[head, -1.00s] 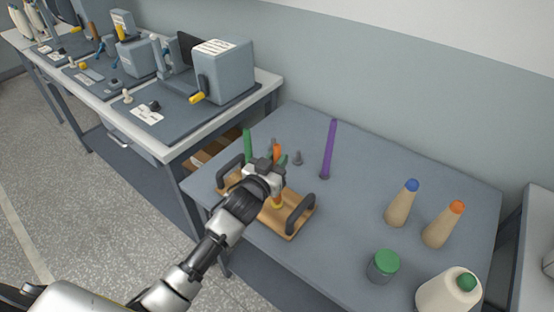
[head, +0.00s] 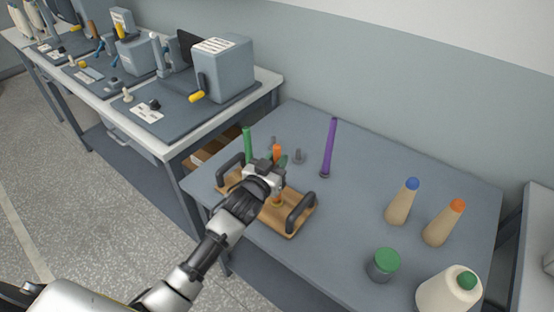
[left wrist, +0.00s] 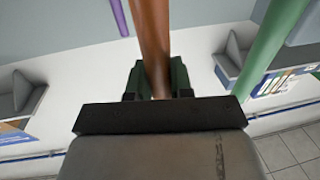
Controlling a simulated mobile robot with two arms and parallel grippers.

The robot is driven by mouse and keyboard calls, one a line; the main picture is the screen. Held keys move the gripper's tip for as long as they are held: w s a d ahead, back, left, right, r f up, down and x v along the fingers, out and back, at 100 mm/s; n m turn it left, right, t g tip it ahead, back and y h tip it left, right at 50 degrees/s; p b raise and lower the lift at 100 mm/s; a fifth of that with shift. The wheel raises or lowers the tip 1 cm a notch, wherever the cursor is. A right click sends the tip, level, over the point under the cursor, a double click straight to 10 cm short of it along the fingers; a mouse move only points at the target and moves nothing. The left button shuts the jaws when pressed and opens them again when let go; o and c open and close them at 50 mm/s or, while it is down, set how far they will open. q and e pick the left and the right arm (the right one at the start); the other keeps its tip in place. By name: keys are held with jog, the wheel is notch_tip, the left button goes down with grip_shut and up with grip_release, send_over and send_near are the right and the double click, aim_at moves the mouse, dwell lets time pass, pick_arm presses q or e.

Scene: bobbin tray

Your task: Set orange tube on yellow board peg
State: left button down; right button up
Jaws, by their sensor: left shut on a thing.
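The orange tube (head: 277,151) stands roughly upright over the wooden board (head: 290,227), which has two dark handles. My left gripper (head: 272,168) is shut on the tube above the board. In the left wrist view the tube (left wrist: 154,42) rises between the dark green fingers (left wrist: 158,80). A yellow patch (head: 278,205) shows on the board below the gripper. The gripper hides much of the tube, and I cannot tell whether the tube's lower end touches a peg. My right gripper is not in view.
A green tube (head: 247,143) stands at the board's far left; a purple tube (head: 329,148) stands on the table behind. A grey peg (head: 298,157) stands nearby. Blue-topped (head: 400,203) and orange-topped (head: 443,224) cones, a green-lidded jar (head: 383,266) and a white bottle (head: 447,292) stand right.

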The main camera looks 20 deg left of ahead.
pick_arm(q)
jog(key=shift+f, duration=0.4)
jog(key=c, duration=0.9)
grip_release()
jog(key=shift+s+a+b, duration=0.35)
jog(key=shift+s, duration=1.4)
jog(key=shift+s+a+b, duration=0.35)
jog(key=shift+s, duration=1.45)
jog(key=shift+s+a+b, duration=0.35)
jog(key=shift+s, duration=1.4)
